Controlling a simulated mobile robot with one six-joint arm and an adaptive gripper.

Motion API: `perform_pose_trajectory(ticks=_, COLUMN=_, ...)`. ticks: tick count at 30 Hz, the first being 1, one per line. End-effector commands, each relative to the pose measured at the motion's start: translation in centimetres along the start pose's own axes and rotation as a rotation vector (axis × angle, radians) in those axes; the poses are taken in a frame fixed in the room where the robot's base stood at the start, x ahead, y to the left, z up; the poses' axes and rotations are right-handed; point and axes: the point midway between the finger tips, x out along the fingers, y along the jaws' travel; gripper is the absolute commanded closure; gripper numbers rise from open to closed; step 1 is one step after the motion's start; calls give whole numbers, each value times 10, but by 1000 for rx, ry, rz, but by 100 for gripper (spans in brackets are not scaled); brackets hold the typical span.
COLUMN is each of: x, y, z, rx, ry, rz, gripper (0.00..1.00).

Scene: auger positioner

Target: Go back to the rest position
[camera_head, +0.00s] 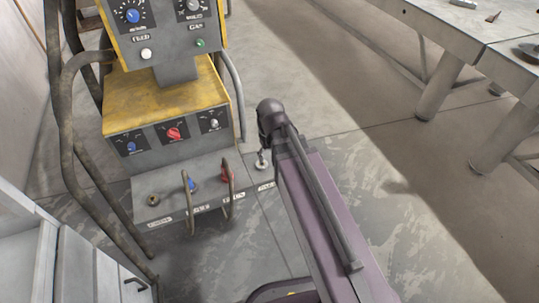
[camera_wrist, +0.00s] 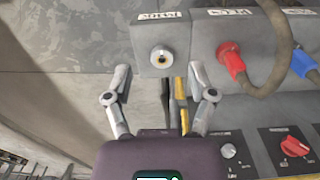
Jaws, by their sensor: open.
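My gripper (camera_wrist: 158,72) is open in the wrist view, with its two grey fingers apart and nothing between them. Whether the fingers touch the panel cannot be told. In the head view my purple arm reaches up from the bottom to the right side of the machine, and its dark end stands beside the panel's right end. The fingers are not clear there.
The yellow and grey control machine (camera_head: 165,105) stands at left, with a red plug (camera_head: 226,172) and a blue plug (camera_head: 192,186) on its lower panel. Thick hoses hang at its left. A metal table (camera_head: 450,28) is at upper right. Floor between is clear. A grey cabinet (camera_head: 75,265) is at lower left.

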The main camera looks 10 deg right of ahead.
Motion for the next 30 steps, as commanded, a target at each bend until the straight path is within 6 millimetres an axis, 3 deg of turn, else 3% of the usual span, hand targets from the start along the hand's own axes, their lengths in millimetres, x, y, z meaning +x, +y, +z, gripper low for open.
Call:
perform_pose_trajectory(ticks=11, x=0, y=6, z=5, rx=18, ry=0, rz=0, gripper=28)
perform_pose_trajectory(ticks=26, x=0, y=62, z=50, rx=211, ry=0, rz=0, gripper=28)
perform_pose_trajectory(ticks=30, x=-17, y=64, z=50, rx=219, ry=0, rz=0, gripper=28)
